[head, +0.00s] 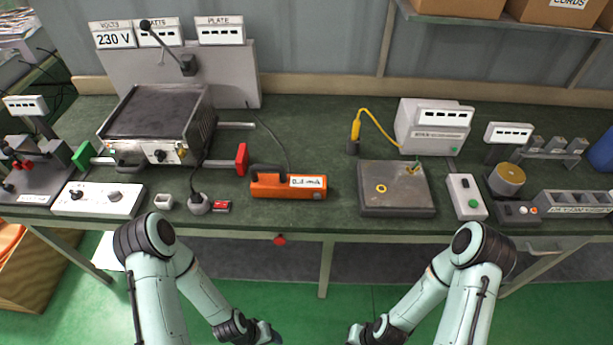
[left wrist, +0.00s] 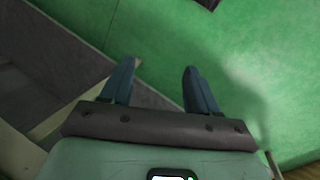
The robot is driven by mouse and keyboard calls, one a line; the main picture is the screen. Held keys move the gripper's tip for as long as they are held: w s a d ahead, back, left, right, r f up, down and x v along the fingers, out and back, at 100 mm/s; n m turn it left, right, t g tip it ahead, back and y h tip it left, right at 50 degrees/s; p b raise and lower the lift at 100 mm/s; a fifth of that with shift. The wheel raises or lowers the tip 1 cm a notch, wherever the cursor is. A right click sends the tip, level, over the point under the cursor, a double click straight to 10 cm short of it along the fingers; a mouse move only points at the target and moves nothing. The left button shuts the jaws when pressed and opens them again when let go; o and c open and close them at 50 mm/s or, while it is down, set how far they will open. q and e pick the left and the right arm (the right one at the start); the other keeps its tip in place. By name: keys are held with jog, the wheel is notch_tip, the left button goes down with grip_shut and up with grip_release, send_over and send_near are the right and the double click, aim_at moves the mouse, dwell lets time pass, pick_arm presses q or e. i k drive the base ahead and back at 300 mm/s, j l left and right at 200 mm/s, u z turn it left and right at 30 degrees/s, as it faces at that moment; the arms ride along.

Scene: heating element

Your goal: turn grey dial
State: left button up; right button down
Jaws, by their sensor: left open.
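A white control box (head: 97,200) lies at the front left of the bench in the head view. A small grey dial (head: 115,196) sits on the right part of its top; another small knob (head: 76,194) sits on its left part. I cannot read the dial's markings. My left gripper (head: 270,337) is low in front of the bench, well away from the dial, at the bottom edge of the picture. In the left wrist view its two fingers (left wrist: 157,80) are apart with nothing between them. My right gripper (head: 355,337) is also low in front of the bench; its fingers are too unclear to judge.
A hot-plate unit (head: 160,112) with a dark top and front knob stands behind the control box. A white socket (head: 164,201), a round grey plug (head: 199,204) and an orange meter (head: 289,186) are to its right. The bench's front edge lies between my grippers and these things.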

aim_at(116, 197)
jog(key=j+u, duration=0.1)
jog(key=j, duration=0.65)
jog(key=j+u, duration=0.1)
jog(key=j, duration=0.65)
jog(key=i+j, duration=0.15)
jog(key=j, duration=0.6)
jog(key=j+u, duration=0.15)
jog(key=j, duration=0.6)
jog(key=i, duration=0.05)
